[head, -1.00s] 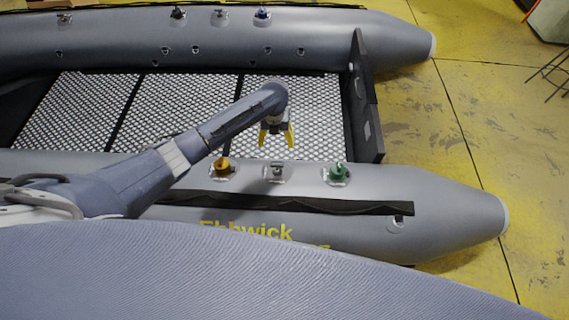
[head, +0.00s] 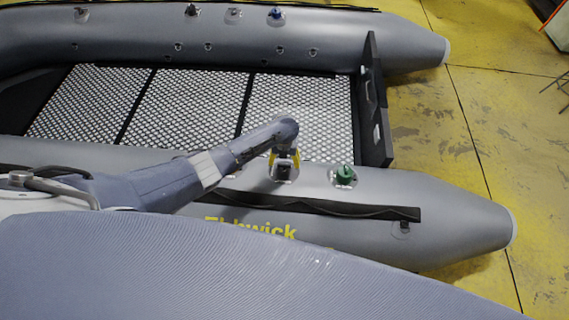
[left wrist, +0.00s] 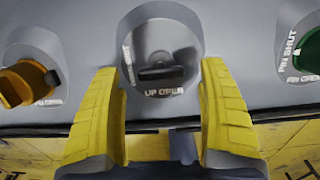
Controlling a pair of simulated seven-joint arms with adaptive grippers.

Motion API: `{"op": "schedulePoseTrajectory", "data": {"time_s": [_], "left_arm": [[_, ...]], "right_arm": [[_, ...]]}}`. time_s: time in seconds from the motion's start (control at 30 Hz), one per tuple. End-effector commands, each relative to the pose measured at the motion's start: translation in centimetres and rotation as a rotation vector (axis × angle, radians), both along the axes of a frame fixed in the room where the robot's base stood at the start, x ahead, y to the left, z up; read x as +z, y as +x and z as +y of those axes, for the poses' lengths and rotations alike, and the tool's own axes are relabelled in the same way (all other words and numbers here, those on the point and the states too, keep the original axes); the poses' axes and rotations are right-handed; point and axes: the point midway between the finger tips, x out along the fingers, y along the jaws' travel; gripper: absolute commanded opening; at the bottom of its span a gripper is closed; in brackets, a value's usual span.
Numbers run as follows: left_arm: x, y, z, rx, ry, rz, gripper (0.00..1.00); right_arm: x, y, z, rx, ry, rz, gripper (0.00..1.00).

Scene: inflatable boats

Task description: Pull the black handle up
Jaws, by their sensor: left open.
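In the left wrist view a black handle (left wrist: 160,73) lies flat across a round grey fitting (left wrist: 160,45), with the words "UP OPEN" beneath it. My left gripper (left wrist: 161,78) is open, with one yellow finger on each side of the handle. I see no clear contact. In the head view my left gripper (head: 284,160) is over the near tube of the grey boat (head: 440,205) and hides most of that fitting. My right gripper is not in view.
A green knob (left wrist: 308,55) sits right of the handle and an orange knob (left wrist: 22,84) left of it. In the head view the green knob (head: 344,174) is clear, and my arm covers the orange one. More fittings line the far tube (head: 340,35).

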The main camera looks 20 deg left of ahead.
Motion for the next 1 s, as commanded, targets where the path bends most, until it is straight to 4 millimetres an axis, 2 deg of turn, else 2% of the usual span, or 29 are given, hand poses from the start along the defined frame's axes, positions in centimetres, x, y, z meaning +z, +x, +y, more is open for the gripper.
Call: {"op": "schedulePoseTrajectory", "data": {"time_s": [0.3, 0.7, 1.0], "left_arm": [[-1.8, 0.0, 0.0, -0.001, 0.0, 0.0, 0.76], [-2.0, 0.0, 0.0, 0.0, 0.0, -0.001, 0.77], [-2.0, 0.0, 0.0, 0.0, 0.0, -0.001, 0.42]], "right_arm": [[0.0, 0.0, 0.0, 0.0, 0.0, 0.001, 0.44], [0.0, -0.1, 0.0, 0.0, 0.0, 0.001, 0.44], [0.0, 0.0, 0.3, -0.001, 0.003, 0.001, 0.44]]}}
